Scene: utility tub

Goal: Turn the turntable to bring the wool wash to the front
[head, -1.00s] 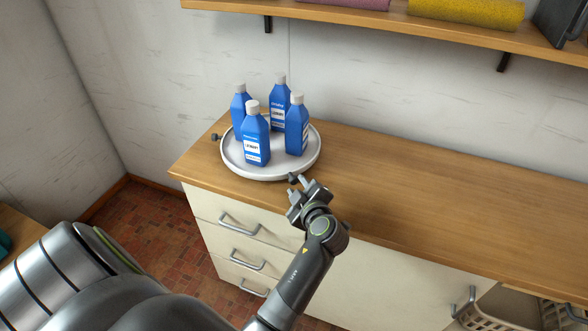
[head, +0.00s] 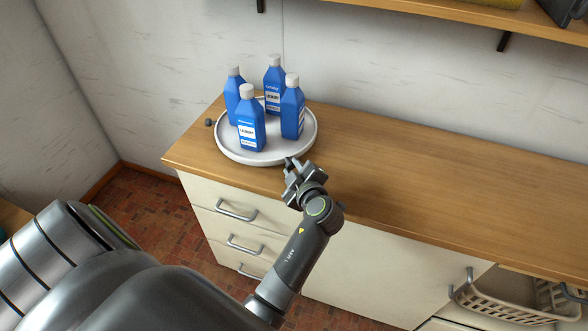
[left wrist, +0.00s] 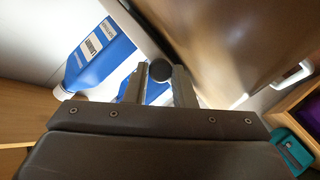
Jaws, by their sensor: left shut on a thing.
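The turntable (head: 226,149) is a round, pale tray with a low rim on the wooden counter. Several blue bottles with white caps stand upright on it: one at the front (head: 250,135), one at the right (head: 291,115), one at the back (head: 273,95) and one at the left (head: 232,105). Their labels are too small to tell which is the wool wash. My left gripper (head: 292,162) is at the front right rim. In the left wrist view its fingers are shut on a dark round knob (left wrist: 160,70). My right gripper is not in view.
Another dark knob (head: 209,122) shows at the turntable's left side. The counter (head: 430,180) is clear to the right. Drawers with metal handles (head: 237,211) are below its front edge. A shelf (head: 460,15) runs above, and a pale basket (head: 500,304) sits low at the right.

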